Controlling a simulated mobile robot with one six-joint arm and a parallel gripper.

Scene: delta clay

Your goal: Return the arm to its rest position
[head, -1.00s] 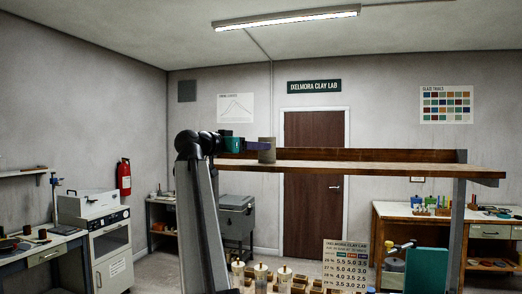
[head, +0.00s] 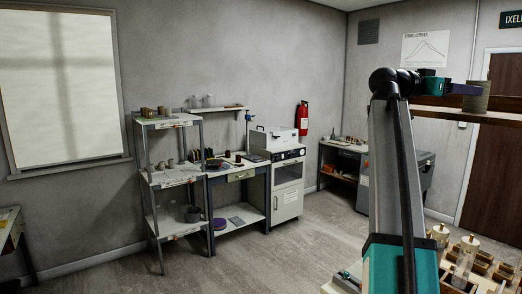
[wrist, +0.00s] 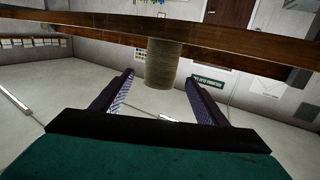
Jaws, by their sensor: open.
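My arm rises at the right of the head view. My gripper (head: 466,89) is at its upper end, level with a raised shelf and pointing right. The wrist view seems upside down and shows my gripper (wrist: 159,77) open, with its two dark purple fingers apart. A grey-brown ribbed clay cylinder (wrist: 162,66) shows in the gap at the fingertips. It stands on the wooden shelf (wrist: 100,26). The cylinder (head: 477,97) also shows in the head view right at the fingers. I cannot tell whether the fingers touch it.
The shelf board (head: 440,111) runs beside the gripper. Below right is a bench with wooden blocks and white-topped jars (head: 440,232). A shelf rack (head: 178,178), a workbench (head: 238,175) and a white kiln cabinet (head: 288,190) stand along the left. The floor (head: 270,262) between is clear.

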